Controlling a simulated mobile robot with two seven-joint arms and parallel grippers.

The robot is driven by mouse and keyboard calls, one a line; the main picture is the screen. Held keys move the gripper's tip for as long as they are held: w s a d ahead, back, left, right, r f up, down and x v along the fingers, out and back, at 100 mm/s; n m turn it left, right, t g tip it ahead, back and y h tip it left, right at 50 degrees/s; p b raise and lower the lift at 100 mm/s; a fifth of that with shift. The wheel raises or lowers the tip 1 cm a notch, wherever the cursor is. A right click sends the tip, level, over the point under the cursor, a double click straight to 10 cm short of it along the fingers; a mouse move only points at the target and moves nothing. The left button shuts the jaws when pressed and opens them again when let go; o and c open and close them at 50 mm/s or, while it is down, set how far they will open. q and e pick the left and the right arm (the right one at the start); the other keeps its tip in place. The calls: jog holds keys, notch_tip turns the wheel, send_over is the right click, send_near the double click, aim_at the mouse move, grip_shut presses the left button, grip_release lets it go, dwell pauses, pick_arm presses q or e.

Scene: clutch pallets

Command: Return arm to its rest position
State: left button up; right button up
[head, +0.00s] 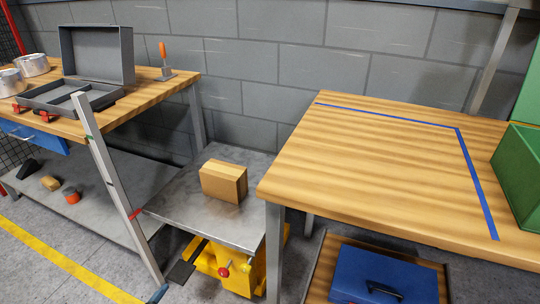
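Neither of my arms nor my grippers shows in the head view, so I cannot see how the arms are posed or whether the grippers hold anything. A wooden workbench (370,160) with a blue tape line (477,182) stands at the right, and its top is bare inside the line. A cardboard box (223,181) sits on a grey metal platform (185,208) between the two benches.
A left bench (150,88) carries an open grey case (97,55), metal pots (33,64) and an orange-handled tool (164,62). A slanted grey post (115,180) stands before it. A green bin (520,170) is at right; a blue toolbox (375,272) sits below.

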pick_arm(q)
jog(key=s+d+r+n+g, duration=0.3)
jog(key=s+r+n+g, duration=0.25)
jog(key=s, duration=0.25)
jog(key=s+d+r+n+g, duration=0.3)
jog(key=s+r+n+g, duration=0.1)
jog(key=s+r+n, duration=0.25)
jog(key=w+d+r+m+t+h+p, duration=0.2)
jog(key=w+d+r+t+p, duration=0.3)
jog(key=p, duration=0.9)
notch_tip(320, 180, up, 2)
jog(key=shift+d+r+t+p, duration=0.15)
jog(key=shift+d+t+p, duration=0.15)
jog(key=shift+d+t, duration=0.55)
pick_arm(e)
jog(key=r, duration=0.1)
jog(key=r+g, duration=0.1)
jog(key=r+g+h, duration=0.1)
jog(key=r, duration=0.1)
jog(key=shift+s+d+n, duration=0.1)
jog(key=shift+d+n, duration=0.15)
jog(key=shift+n, duration=0.15)
